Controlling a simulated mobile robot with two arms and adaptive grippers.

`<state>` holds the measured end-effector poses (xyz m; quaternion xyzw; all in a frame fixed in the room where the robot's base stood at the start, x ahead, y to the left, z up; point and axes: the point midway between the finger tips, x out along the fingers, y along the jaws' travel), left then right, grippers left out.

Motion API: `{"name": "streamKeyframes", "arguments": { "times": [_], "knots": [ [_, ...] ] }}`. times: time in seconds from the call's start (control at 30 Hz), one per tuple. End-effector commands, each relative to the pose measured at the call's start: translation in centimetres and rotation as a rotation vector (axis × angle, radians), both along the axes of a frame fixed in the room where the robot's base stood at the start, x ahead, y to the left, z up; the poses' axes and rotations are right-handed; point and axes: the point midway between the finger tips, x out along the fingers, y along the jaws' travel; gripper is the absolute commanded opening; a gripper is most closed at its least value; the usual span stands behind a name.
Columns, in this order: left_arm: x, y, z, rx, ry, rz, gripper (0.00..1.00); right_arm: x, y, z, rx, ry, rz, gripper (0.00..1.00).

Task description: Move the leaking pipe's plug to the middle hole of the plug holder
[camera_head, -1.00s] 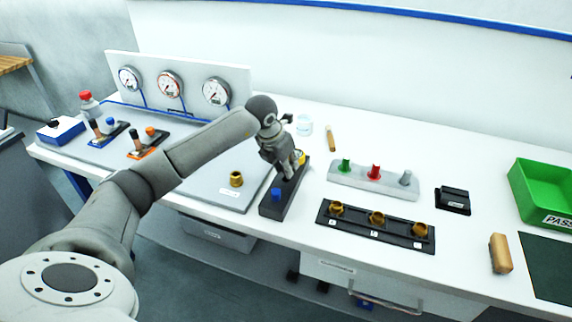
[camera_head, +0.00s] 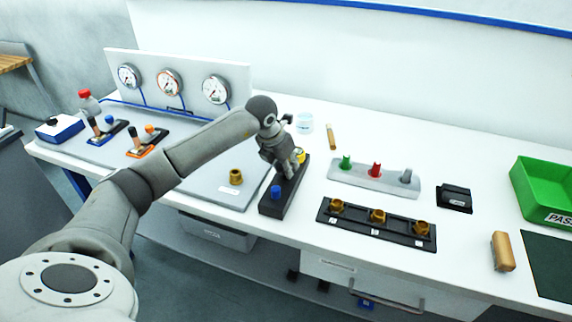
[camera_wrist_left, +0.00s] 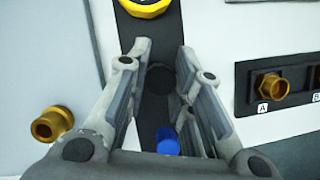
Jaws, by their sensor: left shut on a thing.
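The plug holder is a long black block (camera_head: 268,208). A blue plug (camera_head: 276,192) stands at its near end and a yellow one (camera_head: 301,155) at its far end. My left gripper (camera_head: 289,174) is over the middle of the block, pointing down. In the left wrist view the fingers (camera_wrist_left: 160,80) are on both sides of a dark round thing (camera_wrist_left: 158,78) between the blue (camera_wrist_left: 168,142) and yellow (camera_wrist_left: 140,5) plugs. It blends with the block, so I cannot tell how deep it sits. My right gripper is out of view.
A brass fitting (camera_head: 236,176) stands on the grey board left of the holder. A black plate (camera_head: 358,230) with brass fittings and a pale rack (camera_head: 352,178) with green, red and grey plugs are to the right. A green bin (camera_head: 536,195) is far right.

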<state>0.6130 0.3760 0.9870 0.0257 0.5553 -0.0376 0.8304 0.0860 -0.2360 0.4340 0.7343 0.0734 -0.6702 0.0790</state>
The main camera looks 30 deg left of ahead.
Motion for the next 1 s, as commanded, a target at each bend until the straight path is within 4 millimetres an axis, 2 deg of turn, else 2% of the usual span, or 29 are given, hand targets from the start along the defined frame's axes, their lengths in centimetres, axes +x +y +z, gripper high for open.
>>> {"name": "streamKeyframes", "arguments": {
  "times": [0.57,0.6,0.77,0.8,1.0],
  "knots": [
    [0.0,0.0,-1.6,0.000,0.000,0.000,0.04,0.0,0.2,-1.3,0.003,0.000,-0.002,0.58],
    [0.0,0.0,-1.6,0.000,0.000,0.000,0.23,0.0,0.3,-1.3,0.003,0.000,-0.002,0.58],
    [-0.1,0.0,-1.6,0.000,0.002,0.000,0.44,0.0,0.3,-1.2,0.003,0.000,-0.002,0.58],
    [-0.1,0.0,-1.6,0.000,0.003,0.000,0.47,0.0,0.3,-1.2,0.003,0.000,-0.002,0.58],
    [-0.1,0.0,-1.7,0.000,0.004,0.000,0.47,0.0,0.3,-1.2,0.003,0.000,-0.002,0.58]
  ]
}}
